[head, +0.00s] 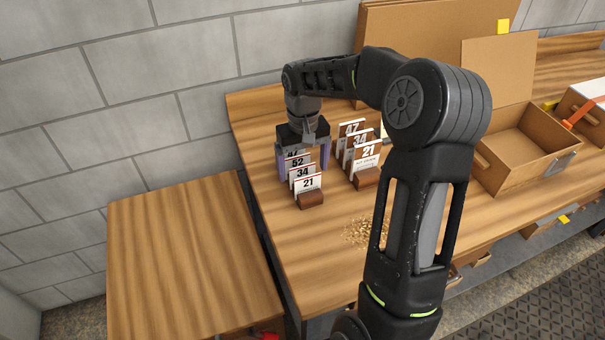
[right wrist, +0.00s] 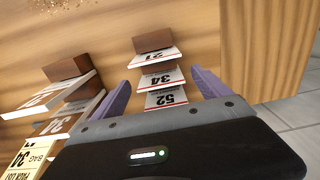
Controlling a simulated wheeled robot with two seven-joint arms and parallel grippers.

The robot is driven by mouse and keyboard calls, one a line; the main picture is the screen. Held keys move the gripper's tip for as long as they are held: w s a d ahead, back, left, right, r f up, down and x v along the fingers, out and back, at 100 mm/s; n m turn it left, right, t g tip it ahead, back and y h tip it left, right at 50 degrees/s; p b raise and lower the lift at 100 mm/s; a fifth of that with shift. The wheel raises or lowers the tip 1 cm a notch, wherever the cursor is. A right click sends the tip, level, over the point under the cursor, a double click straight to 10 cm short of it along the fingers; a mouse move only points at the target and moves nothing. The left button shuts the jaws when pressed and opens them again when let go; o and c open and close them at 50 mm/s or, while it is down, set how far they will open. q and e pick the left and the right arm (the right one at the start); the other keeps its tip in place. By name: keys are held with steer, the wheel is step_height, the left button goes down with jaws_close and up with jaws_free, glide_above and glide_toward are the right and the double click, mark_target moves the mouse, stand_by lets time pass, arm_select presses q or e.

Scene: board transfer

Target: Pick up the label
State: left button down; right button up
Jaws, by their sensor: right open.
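White numbered labels stand in two rows on the wooden table. In the head view the left row shows 47, 52 (head: 298,161), 34 (head: 302,173) and 21 (head: 308,184), with a brown block (head: 311,200) at its front. The right row shows 47 (head: 351,127), 34 and 21 (head: 368,152), with its own brown block (head: 366,178). My right gripper (head: 303,166) points down over the back of the left row, open. In the right wrist view its purple fingers (right wrist: 164,86) stand on either side of labels 52 (right wrist: 166,99) and 34 (right wrist: 161,79). The 47 there is hidden. My left gripper is not in view.
The right row (right wrist: 60,103) stands close beside one finger. An open cardboard box (head: 517,150) is at the right, with another box (head: 582,105) beyond. Wood shavings (head: 362,231) lie in front. A lower wooden surface (head: 190,260) is at the left, and a block wall is behind.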

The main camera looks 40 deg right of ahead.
mark_target(303, 174)
step_height(303, 174, down, 3)
steer(key=shift+w+f, duration=0.1)
steer(key=shift+f, duration=0.05)
steer(key=shift+c, duration=0.6)
steer(key=c, duration=1.3)
step_height(303, 174, up, 10)
steer(key=shift+r+b, duration=0.1)
steer(key=shift+b, duration=0.5)
